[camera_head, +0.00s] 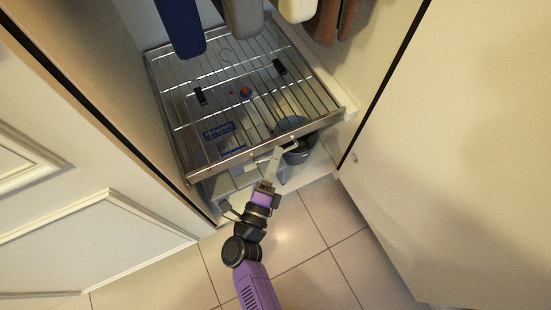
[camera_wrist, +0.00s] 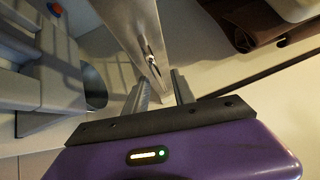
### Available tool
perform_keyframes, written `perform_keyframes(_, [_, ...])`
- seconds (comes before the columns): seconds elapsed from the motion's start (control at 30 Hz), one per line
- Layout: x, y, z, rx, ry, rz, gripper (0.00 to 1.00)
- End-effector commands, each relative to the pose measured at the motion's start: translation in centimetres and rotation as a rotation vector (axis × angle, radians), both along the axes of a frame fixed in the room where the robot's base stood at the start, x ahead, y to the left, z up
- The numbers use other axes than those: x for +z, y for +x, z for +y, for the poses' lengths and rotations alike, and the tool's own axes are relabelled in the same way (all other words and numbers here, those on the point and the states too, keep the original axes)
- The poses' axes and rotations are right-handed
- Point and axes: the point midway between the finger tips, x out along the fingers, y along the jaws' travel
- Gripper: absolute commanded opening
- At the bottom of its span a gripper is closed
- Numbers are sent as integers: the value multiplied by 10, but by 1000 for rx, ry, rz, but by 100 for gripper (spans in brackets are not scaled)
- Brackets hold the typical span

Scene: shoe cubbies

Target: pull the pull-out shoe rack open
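The pull-out shoe rack (camera_head: 250,156) is a metal wire shelf with a flat front bar, low inside the closet. A small handle (camera_head: 287,139) is on its front bar, right of the middle. The front bar also shows in the wrist view (camera_wrist: 125,28), with a small metal fitting (camera_wrist: 151,57) on it. My gripper (camera_head: 286,148) is at the front bar, close to the handle. In the wrist view its two fingers (camera_wrist: 160,82) are apart, with the bar's lower end between or just beyond them. I cannot tell whether they touch it.
Hanging clothes (camera_head: 243,16) are above the rack. A dark round pot (camera_head: 298,155) sits below its front right. A blue label (camera_head: 218,131) and a red item (camera_head: 245,91) show through the wires. Closet doors flank the opening, left (camera_head: 70,225) and right (camera_head: 470,150). The tiled floor (camera_head: 310,235) in front is clear.

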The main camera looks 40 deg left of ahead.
Motion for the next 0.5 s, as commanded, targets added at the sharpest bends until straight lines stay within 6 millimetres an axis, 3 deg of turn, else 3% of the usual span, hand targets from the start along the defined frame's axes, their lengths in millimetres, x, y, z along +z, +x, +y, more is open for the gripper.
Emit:
perform_keyframes(0.23, [0, 1, 0, 0, 0, 1, 29])
perform_keyframes(0.37, [0, 1, 0, 0, 0, 0, 3])
perform_keyframes(0.5, [0, 0, 0, 0, 0, 1, 0])
